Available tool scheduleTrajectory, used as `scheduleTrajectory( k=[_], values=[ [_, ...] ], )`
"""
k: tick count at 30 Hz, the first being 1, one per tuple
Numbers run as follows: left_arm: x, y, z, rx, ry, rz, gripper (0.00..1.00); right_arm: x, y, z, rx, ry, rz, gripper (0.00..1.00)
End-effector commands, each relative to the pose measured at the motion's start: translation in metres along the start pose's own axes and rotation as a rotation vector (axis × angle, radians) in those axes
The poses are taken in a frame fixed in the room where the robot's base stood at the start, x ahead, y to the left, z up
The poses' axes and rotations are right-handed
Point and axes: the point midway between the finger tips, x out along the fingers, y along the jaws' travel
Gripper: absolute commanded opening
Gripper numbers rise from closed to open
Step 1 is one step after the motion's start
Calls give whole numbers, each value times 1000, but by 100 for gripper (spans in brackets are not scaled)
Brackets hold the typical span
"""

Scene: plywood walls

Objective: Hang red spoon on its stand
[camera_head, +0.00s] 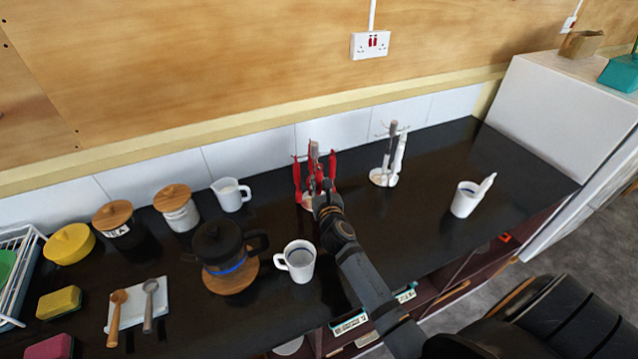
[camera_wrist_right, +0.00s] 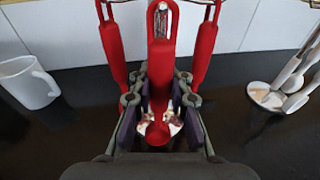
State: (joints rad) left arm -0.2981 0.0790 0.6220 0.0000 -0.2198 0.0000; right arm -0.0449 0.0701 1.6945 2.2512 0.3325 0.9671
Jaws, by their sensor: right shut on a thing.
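The utensil stand (camera_wrist_right: 176,128) has a pale round base and red utensils hanging around it; it also shows in the head view (camera_head: 306,203). My right gripper (camera_wrist_right: 160,98) is shut on a red utensil (camera_wrist_right: 160,62), which I take as the red spoon. The spoon is upright in front of the stand, with a loop-shaped upper end near the metal top. I cannot tell whether it hangs on a hook. Two other red utensils (camera_wrist_right: 112,52) (camera_wrist_right: 204,52) flank it. In the head view my right gripper (camera_head: 325,196) partly covers the stand. My left gripper is not in view.
A second stand with white utensils (camera_head: 384,178) is to the right. A white mug (camera_head: 299,262), a coffee pot (camera_head: 222,245) and a white jug (camera_head: 231,195) are to the left. A white cup (camera_head: 465,200) stands far right. Dark counter between the second stand and cup is clear.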

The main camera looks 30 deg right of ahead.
Motion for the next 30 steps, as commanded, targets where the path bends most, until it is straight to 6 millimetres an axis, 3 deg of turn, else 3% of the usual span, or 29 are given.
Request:
scheduleTrajectory(
  k=[12, 13, 19, 30],
  values=[
    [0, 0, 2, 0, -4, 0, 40, 0, 0, 0, 0, -1, 0, 0],
    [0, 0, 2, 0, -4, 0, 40, 0, 0, 0, 0, -1, 0, 18],
    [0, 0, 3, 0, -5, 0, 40, 0, 0, 0, 0, -1, 0, 44],
    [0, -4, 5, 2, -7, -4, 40, -7, 0, 0, 0, 0, 1, 44]
  ],
)
